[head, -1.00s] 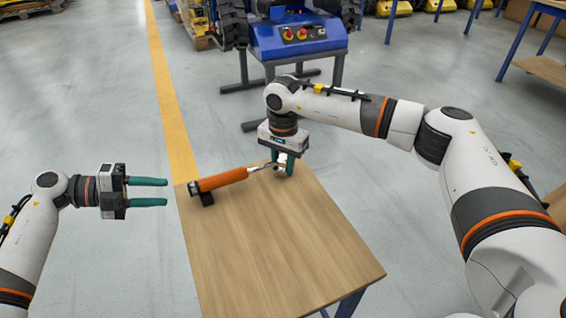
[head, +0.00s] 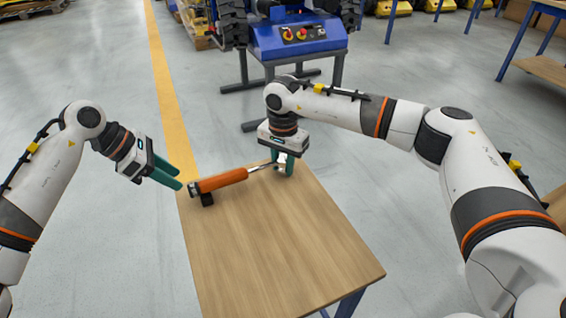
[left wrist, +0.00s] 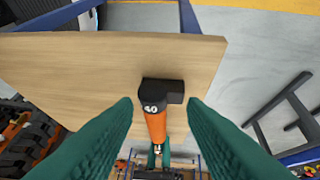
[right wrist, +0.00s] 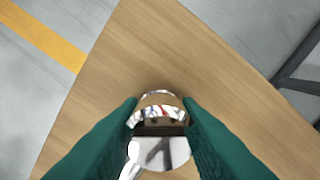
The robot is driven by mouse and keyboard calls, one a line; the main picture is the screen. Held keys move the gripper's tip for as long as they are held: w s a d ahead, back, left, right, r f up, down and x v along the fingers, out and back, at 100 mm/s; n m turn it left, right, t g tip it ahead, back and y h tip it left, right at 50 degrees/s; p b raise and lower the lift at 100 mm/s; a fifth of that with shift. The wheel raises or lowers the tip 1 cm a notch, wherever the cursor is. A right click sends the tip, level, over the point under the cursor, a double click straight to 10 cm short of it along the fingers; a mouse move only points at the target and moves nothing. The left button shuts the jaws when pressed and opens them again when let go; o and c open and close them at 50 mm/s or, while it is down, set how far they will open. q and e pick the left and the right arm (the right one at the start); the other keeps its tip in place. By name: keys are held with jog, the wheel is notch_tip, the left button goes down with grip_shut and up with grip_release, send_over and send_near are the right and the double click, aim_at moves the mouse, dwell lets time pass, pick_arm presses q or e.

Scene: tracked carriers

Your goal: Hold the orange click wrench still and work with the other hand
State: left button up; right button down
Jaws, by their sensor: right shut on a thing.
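The orange click wrench (head: 222,181) lies across the far end of the wooden table, its black-capped handle end to the left and its shiny metal head to the right. My right gripper (head: 282,166) points down and is shut on the metal head, which shows between its green fingers in the right wrist view (right wrist: 158,130). My left gripper (head: 170,176) is open and empty, just left of the handle end and apart from it. In the left wrist view the orange handle (left wrist: 155,125) and its black end cap (left wrist: 160,92) show between the open fingers.
The wooden table (head: 280,245) is otherwise bare. A blue machine (head: 297,38) with buttons and black tyres stands behind it. A yellow floor line (head: 165,80) runs along the left. Another table (head: 540,70) stands at the far right.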

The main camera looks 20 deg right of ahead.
pick_arm(q)
jog(key=shift+x, duration=2.15)
jog(key=shift+a, duration=0.1)
jog(key=c, duration=0.6)
